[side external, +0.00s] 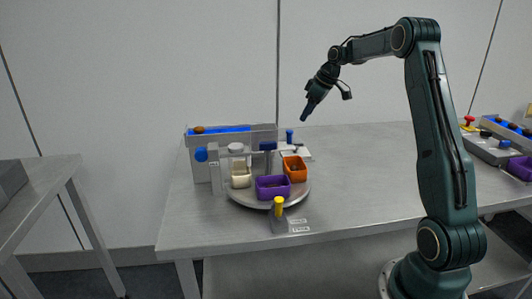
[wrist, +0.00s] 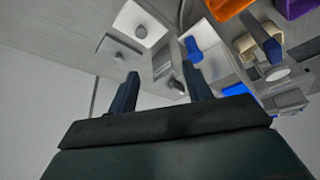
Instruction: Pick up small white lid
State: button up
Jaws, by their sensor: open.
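A small white square plate with a round grey knob (wrist: 128,17), which looks like a lid, lies on the table at the top of the wrist view. A greyer plate with a smaller knob (wrist: 112,47) lies beside it; I cannot tell for certain which is the lid. In the side view, they are small pale shapes behind the turntable, partly hidden. My gripper (side external: 304,118) hangs above the table's back part, tilted downward. In the wrist view its fingers (wrist: 162,75) are apart with nothing held between them, and both plates show beyond them.
A round turntable (side external: 246,203) carries a purple tray (side external: 272,195), an orange tray (side external: 295,175) and a cream cup (side external: 240,181). A grey machine with a blue belt (side external: 225,132) stands behind it. A yellow-topped post (side external: 278,202) is in front. The table's middle right is clear.

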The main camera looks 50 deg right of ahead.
jog(key=d+f, duration=0.1)
jog(key=d, duration=0.1)
jog(key=d+f, duration=0.1)
jog(key=d, duration=0.1)
jog(key=shift+s+f, duration=0.2)
jog(key=shift+f, duration=0.1)
send_over(297, 147)
jog(key=s, duration=0.2)
jog(key=shift+s+f, duration=0.1)
jog(key=shift+f, duration=3.85)
jog(key=shift+f, duration=0.1)
jog(key=shift+x, duration=2.5)
jog(key=shift+d, duration=0.1)
jog(key=shift+c, duration=0.2)
jog(key=c, duration=1)
